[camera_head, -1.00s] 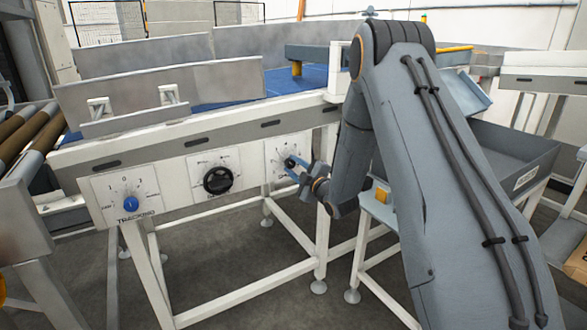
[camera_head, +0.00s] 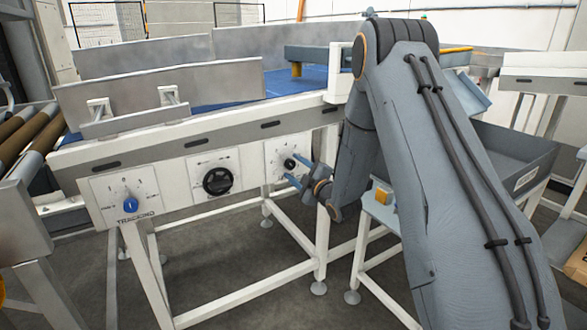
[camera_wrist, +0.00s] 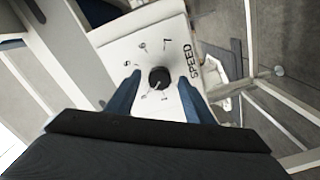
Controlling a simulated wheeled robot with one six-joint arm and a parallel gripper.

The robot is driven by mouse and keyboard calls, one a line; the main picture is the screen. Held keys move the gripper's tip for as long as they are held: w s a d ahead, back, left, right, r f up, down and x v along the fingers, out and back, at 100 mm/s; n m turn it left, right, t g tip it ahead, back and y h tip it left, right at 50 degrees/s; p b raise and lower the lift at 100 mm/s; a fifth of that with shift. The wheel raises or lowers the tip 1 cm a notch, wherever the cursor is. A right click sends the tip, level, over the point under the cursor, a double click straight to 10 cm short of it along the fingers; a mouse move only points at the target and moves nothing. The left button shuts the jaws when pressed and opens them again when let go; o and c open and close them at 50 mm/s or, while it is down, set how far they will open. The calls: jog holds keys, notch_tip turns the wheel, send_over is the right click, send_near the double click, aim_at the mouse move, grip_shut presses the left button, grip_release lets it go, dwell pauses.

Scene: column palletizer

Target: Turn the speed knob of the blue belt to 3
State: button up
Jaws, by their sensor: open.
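The speed knob (camera_head: 290,163) is a small round black knob on a white dial plate (camera_head: 273,156), the rightmost of three plates on the frame of the blue belt (camera_head: 312,76). In the wrist view the knob (camera_wrist: 159,77) sits in the middle of the plate marked SPEED (camera_wrist: 150,38), with numbers around it. I cannot read its setting for sure. My gripper (camera_head: 300,172) is open, its blue fingers pulled slightly back from the plate. In the wrist view my gripper (camera_wrist: 159,80) has one finger on each side of the knob, with gaps on both sides.
A middle plate carries a larger black knob (camera_head: 217,181). The left plate, marked TRACKING, has a blue knob (camera_head: 131,204). A grey tray (camera_head: 510,155) stands at the right behind my arm. White legs (camera_head: 322,225) stand below the frame, with open floor between them.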

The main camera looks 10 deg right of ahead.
jog(key=v, duration=0.6)
jog(key=shift+s, duration=0.35)
jog(key=shift+d, duration=0.1)
